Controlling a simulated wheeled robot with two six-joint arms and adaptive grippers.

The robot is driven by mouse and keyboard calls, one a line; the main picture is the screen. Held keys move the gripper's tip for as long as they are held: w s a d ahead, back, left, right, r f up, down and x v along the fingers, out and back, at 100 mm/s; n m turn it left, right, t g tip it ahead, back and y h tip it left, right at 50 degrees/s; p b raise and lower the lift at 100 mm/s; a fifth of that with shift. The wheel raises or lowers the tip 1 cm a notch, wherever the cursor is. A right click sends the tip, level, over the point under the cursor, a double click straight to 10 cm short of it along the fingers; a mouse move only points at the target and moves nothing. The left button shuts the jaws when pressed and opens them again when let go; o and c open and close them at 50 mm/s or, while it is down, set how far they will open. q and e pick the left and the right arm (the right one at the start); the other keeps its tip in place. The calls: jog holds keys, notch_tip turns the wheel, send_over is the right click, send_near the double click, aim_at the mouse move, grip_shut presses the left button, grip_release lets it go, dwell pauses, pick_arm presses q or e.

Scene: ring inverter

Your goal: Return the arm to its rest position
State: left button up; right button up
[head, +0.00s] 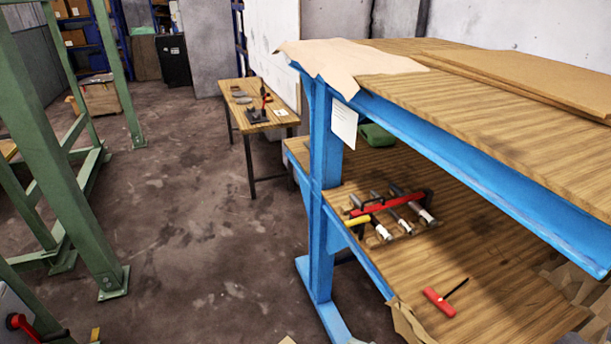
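Neither of my arms nor grippers can be made out in the head view. No ring shows clearly either. On the lower shelf of the blue workbench (324,150), a red rack (388,204) holds several metal tools with grey ends. A yellow-handled tool (358,221) lies beside it. A red T-shaped handle tool (439,301) with a dark shaft lies apart, nearer the shelf's front.
Brown sheets (350,58) and a flat board (530,78) lie on the bench top. A small wooden table (234,97) with tools stands behind. Green metal frames (60,165) stand at left. The floor (190,235) between is mostly clear.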

jog(key=s+d+f+n+g+h, duration=0.2)
jog(key=s+d+n+h, duration=0.4)
jog(key=s+d, duration=0.1)
jog(key=s+d+f+n+g+h, duration=0.2)
jog(key=s+d+n+h, duration=0.35)
jog(key=d, duration=0.25)
notch_tip(320, 180, down, 20)
jog(key=s+d+g, duration=0.2)
jog(key=s, duration=0.1)
jog(key=s+f+g, duration=0.1)
jog(key=s+f, duration=1.1)
jog(key=s, duration=0.1)
jog(key=shift+d, duration=0.2)
jog(key=shift+s+m, duration=0.1)
jog(key=shift+m, duration=0.15)
